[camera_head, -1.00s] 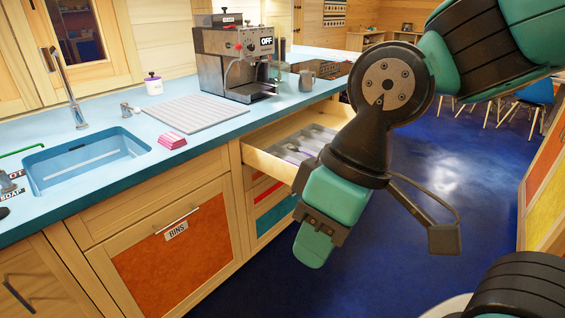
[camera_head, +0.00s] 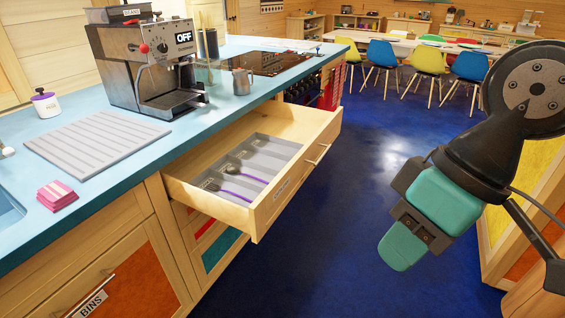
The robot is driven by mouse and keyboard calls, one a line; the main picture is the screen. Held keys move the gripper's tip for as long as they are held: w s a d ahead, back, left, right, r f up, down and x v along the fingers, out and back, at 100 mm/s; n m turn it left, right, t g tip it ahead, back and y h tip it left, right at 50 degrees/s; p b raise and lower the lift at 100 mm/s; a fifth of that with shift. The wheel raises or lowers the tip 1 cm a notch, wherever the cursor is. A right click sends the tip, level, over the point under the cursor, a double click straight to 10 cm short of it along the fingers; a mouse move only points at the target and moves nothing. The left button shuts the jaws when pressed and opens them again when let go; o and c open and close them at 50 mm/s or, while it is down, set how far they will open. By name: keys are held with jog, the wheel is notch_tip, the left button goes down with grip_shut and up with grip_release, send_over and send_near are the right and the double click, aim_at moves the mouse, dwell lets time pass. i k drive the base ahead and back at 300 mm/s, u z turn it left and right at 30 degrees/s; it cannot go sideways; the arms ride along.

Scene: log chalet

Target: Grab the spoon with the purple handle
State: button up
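Two dark-headed spoons with purple handles lie in the grey cutlery tray (camera_head: 273,150) inside the open wooden drawer (camera_head: 262,215). The upper spoon (camera_head: 250,177) is farther back in the drawer, and the lower spoon (camera_head: 232,193) lies nearer its left end. My gripper (camera_head: 402,248) hangs over the blue floor, to the right of the drawer and apart from it. Its teal finger end points down and left. From this side I cannot tell whether the fingers are apart. No object shows in it.
The blue counter (camera_head: 130,150) above the drawer holds a coffee machine (camera_head: 150,65), a grey ribbed mat (camera_head: 95,140), a pink sponge stack (camera_head: 57,195) and a metal mug (camera_head: 242,82). The floor (camera_head: 350,200) between drawer and arm is clear. Chairs stand far back.

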aim_at(231, 170)
jog(key=z, duration=0.25)
jog(key=i, duration=0.7)
jog(key=u, duration=0.65)
jog(key=i, duration=0.7)
jog(key=u, duration=0.85)
